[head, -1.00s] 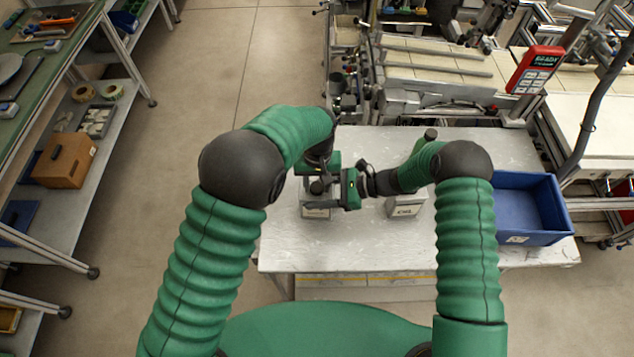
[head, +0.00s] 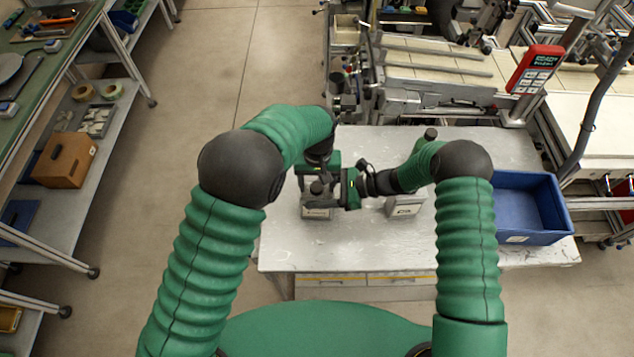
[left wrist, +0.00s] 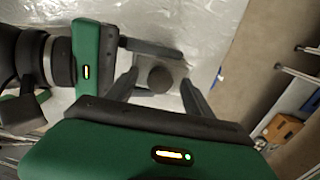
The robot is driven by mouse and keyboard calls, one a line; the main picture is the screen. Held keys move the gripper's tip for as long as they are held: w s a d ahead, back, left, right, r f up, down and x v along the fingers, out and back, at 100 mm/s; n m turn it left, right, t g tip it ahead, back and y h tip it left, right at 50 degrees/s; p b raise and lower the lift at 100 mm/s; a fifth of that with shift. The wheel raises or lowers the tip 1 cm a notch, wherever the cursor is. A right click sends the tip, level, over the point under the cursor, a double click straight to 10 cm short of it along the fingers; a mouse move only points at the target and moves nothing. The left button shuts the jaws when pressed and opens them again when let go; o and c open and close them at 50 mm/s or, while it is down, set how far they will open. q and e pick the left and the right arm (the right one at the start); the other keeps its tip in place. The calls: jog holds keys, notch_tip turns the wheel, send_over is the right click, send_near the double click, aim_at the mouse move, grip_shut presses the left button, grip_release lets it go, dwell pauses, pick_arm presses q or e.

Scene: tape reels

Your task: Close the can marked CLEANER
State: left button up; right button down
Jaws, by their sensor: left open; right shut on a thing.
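A small grey can (head: 317,213) with a dark round cap stands on the white table; its label is too small to read. In the left wrist view the cap (left wrist: 160,78) sits at the middle of the can's top. My left gripper (head: 317,184) is open above this can, its fingers (left wrist: 160,92) apart on either side of the cap. My right gripper (head: 327,205) comes from the right and is shut on the can's body. A second grey can (head: 405,208) stands to the right, its label unreadable and its top hidden by my right arm.
The white table (head: 350,248) is clear at the front. A dark-topped thing (head: 430,134) stands behind my right arm, partly hidden. A blue bin (head: 530,208) is at the right. Machinery borders the back, and shelving with a wooden box (head: 65,160) stands far left.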

jog(key=shift+f, duration=0.15)
jog(key=c, duration=1)
grip_release()
pick_arm(q)
notch_tip(320, 180, up, 12)
jog(key=shift+w+d+f, duration=0.15)
pick_arm(e)
jog(key=o, duration=0.5)
jog(key=shift+w+d, duration=0.1)
pick_arm(q)
notch_tip(320, 180, down, 4)
jog(key=b, duration=0.3)
jog(key=shift+b, duration=0.35)
jog(key=shift+r, duration=0.2)
pick_arm(e)
jog(key=v, duration=1.7)
jog(key=shift+w, duration=0.1)
